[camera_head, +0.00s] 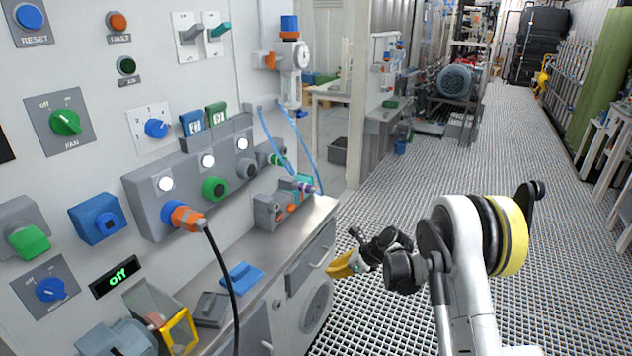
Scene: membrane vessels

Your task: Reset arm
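My arm rises at the lower right of the head view, with a white link and a yellow-and-black joint. My gripper (343,266) is at its left end, in front of the cabinet (305,268) and beside its right edge. Its yellow part points left and down. The fingertips are small and I cannot tell whether they are apart. I see nothing clearly held in it.
A control panel (85,85) with knobs and switches fills the left. A black cable with an orange plug (187,217) hangs over the worktop (302,220). A blue item (242,277) lies there. The grated floor (440,185) right of the cabinet is mostly clear.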

